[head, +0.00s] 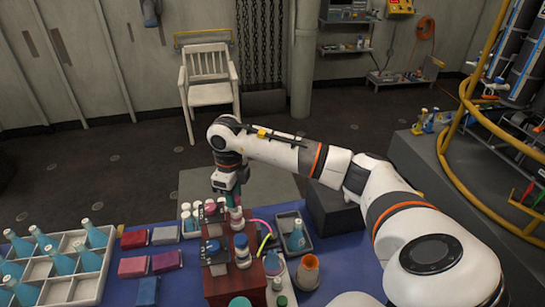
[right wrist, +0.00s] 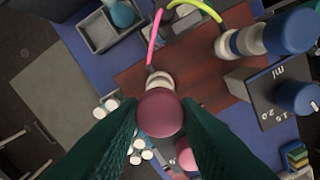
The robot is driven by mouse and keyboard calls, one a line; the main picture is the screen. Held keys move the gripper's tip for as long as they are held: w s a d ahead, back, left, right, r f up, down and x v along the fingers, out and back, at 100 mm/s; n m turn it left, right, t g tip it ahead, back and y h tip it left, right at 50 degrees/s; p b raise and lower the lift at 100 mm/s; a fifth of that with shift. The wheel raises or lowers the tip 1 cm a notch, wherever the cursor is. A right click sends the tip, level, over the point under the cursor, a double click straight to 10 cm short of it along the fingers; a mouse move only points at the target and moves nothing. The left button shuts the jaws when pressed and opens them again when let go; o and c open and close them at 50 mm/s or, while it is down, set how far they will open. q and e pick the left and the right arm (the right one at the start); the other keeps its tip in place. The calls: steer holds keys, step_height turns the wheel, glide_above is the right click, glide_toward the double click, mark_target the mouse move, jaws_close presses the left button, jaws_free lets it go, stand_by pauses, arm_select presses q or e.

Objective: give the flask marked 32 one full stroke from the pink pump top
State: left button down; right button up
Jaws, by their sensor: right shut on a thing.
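My right gripper (head: 232,205) reaches down at the back of the red-brown pump stand (head: 236,279). In the right wrist view its dark green fingers (right wrist: 160,108) are shut on the round dark pink pump top (right wrist: 160,115), one on each side. A pink tube (right wrist: 154,40) leads away from the white collar under that top. A blue flask (head: 297,236) stands in a small grey tray (head: 308,245) right of the stand; it shows partly in the wrist view (right wrist: 120,13). No number is readable on any flask. My left gripper is out of view.
A blue pump top (right wrist: 291,30) with a yellow-green tube is beside the pink one. A grey dial block (right wrist: 278,92) marked ml carries a blue knob. A white rack (head: 68,268) of several blue flasks stands left. Coloured boxes (head: 134,266) and small white-capped bottles (right wrist: 140,152) lie near.

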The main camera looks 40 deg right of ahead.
steer(key=shift+f+b, duration=0.45)
steer(key=shift+f, duration=0.25)
steer(key=o, duration=0.8)
steer(key=shift+c, duration=0.2)
steer(key=shift+r, duration=0.1)
steer(key=shift+r+p, duration=2.1)
steer(key=shift+r, duration=1.35)
